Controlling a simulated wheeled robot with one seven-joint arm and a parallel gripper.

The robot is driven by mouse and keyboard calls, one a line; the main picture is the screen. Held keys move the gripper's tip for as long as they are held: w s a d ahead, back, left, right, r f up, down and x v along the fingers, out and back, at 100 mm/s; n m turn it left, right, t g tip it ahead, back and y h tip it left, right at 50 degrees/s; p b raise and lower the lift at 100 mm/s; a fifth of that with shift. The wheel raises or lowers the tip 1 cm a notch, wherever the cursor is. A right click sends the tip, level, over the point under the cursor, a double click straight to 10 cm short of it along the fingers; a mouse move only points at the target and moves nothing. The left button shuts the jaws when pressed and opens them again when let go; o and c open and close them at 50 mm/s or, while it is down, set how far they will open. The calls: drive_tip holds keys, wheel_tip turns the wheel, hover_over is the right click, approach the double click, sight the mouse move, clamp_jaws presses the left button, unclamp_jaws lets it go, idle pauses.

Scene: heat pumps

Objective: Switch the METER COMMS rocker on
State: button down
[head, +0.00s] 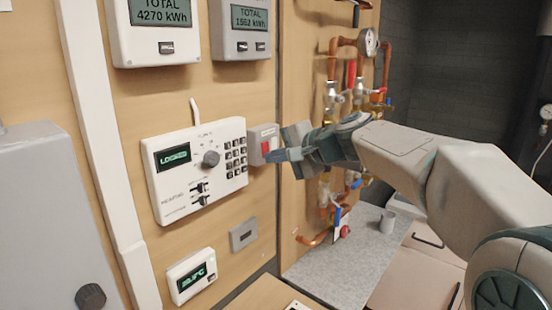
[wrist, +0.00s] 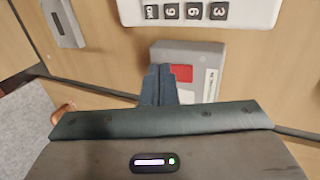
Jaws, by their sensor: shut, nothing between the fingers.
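A small grey switch box (head: 256,158) with a red rocker (head: 265,147) is mounted on the wooden wall, just right of the white keypad panel. In the wrist view the same box (wrist: 205,55) shows its red rocker (wrist: 182,73) and a white label whose lettering is too small to read surely. My gripper (head: 270,156) is shut and empty, its fingertips in front of the box. In the wrist view the shut fingertips (wrist: 160,68) lie at the rocker's left side and partly cover the box. I cannot tell whether they touch it, or which way the rocker is tipped.
The keypad panel (head: 195,170) reads LOCKED and has a dial. Two energy meters hang above, one reading 4270 kWh (head: 155,30). A thermostat (head: 191,276) and a grey plate (head: 243,234) are below. Copper pipes and valves (head: 345,85) stand right, behind my arm.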

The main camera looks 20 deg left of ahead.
drive_tip(key=shift+a+f+y+b, duration=0.1)
drive_tip(key=shift+f+y+b, duration=0.3)
drive_tip(key=shift+b, duration=0.75)
drive_tip(key=shift+w+a+r+p, duration=0.1)
drive_tip(key=shift+r+p, duration=0.2)
drive_tip(key=shift+p, duration=0.1)
drive_tip(key=shift+r, duration=0.1)
drive_tip(key=shift+r+p, duration=0.6)
drive_tip(key=shift+r, duration=0.25)
drive_tip(key=shift+f, duration=0.1)
drive_tip(key=b+v, duration=0.3)
drive_tip(key=v, duration=1.1)
drive_tip(key=shift+b, duration=0.3)
